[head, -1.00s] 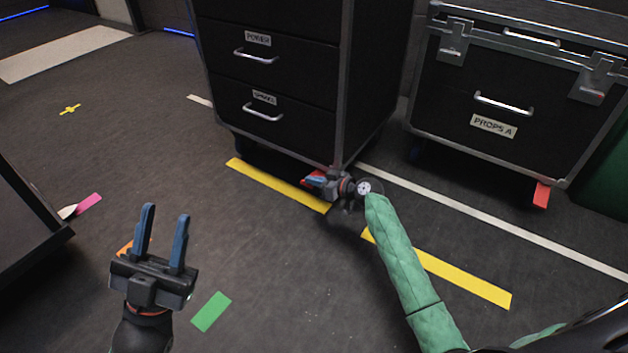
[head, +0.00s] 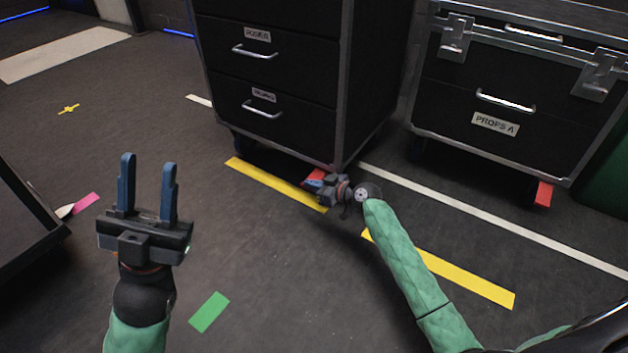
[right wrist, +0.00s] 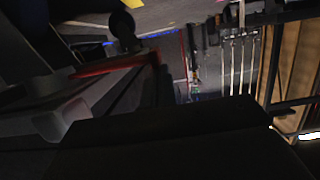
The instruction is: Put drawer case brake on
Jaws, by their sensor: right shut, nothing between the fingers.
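The black drawer case (head: 270,80), with drawer labels and silver handles, stands in the middle of the head view. A red brake pedal (head: 318,174) shows low at its near corner. My right gripper (head: 313,185) is shut and empty, low at that corner, right by the red pedal. I cannot tell whether its fingertips touch it. A red edge, likely the pedal, also shows in the right wrist view (right wrist: 115,66), partly hidden by dark shapes in front. My left gripper (head: 147,185) is open and empty above the floor at the lower left.
A second case labelled PROPS A (head: 495,125) stands at the right, with its own red pedal (head: 543,193). Yellow tape (head: 275,184) and a white line (head: 490,220) mark the floor. A dark object edges in at the left. Floor between is clear.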

